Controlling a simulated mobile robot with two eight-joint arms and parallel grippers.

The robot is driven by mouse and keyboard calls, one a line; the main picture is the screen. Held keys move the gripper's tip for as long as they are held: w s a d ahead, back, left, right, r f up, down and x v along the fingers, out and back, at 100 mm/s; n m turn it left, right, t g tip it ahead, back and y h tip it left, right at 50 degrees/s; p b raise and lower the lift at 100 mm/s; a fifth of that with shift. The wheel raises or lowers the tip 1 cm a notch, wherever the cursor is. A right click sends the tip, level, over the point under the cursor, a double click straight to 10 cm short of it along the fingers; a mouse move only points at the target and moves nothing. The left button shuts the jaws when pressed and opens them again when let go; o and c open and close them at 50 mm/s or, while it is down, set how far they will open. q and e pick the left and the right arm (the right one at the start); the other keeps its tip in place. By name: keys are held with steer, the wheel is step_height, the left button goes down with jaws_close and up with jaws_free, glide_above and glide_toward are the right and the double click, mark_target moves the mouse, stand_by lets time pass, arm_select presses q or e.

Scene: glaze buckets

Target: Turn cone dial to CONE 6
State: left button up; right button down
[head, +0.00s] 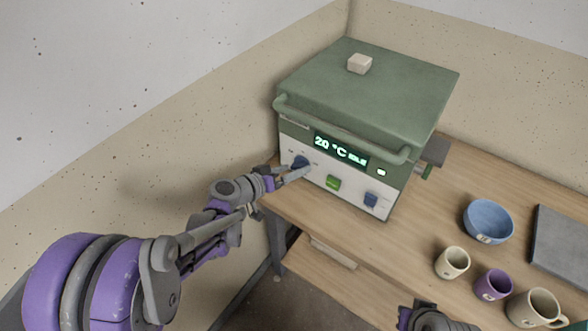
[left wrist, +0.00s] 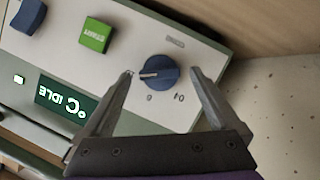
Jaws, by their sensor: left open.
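The cone dial (head: 300,162) is a round blue knob at the left end of the kiln's white front panel. In the left wrist view the dial (left wrist: 158,76) shows upside-down, with a white pointer line toward picture left.
The green kiln (head: 370,90) stands on a wooden table, its display (head: 341,149) reading 20 °C IDLE. A blue bowl (head: 488,221), cups and grey slab (head: 562,246) lie right.

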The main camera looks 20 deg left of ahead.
arm_select(q)
steer(key=shift+w+d+f, duration=0.15)
steer(key=shift+w+d, duration=0.15)
steer(key=shift+w, duration=0.15)
steer(key=c, duration=1.4)
